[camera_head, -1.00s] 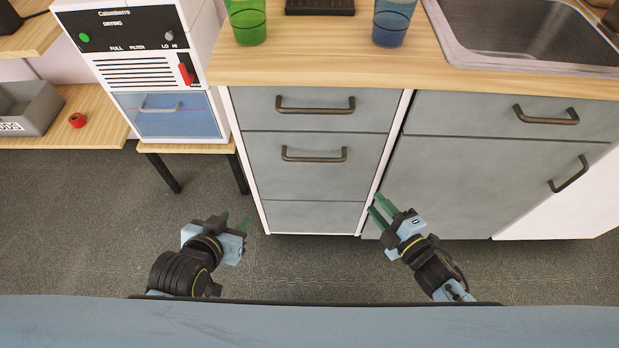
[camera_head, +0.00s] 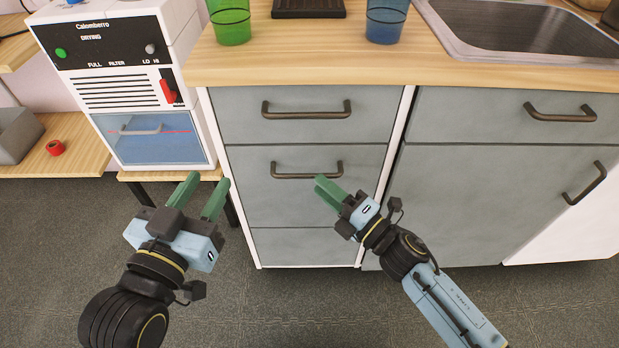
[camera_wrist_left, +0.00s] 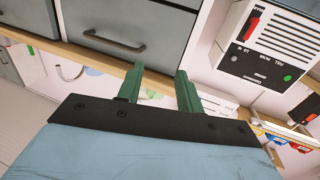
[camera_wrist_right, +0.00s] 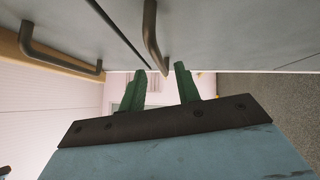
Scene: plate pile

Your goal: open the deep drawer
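The grey drawer unit has a shallower top drawer (camera_head: 230,118) and a deeper drawer (camera_head: 290,205) below it, both flush with the front. The deeper drawer's dark bar handle (camera_head: 307,175) runs horizontally. My right gripper (camera_head: 326,188) is open and empty, just below the right part of that handle. In the right wrist view, a handle (camera_wrist_right: 152,35) lies just beyond the open fingers (camera_wrist_right: 162,78), not clearly between them. My left gripper (camera_head: 203,190) is open and empty, left of the drawer unit. Its parted fingers also show in the left wrist view (camera_wrist_left: 160,82).
A white drying machine (camera_head: 130,95) stands left of the unit. The wooden counter (camera_head: 300,65) above carries a green cup (camera_head: 230,22), a blue cup (camera_head: 385,22) and a sink (camera_head: 530,35). A cabinet (camera_head: 490,200) adjoins on the right. Floor in front is clear.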

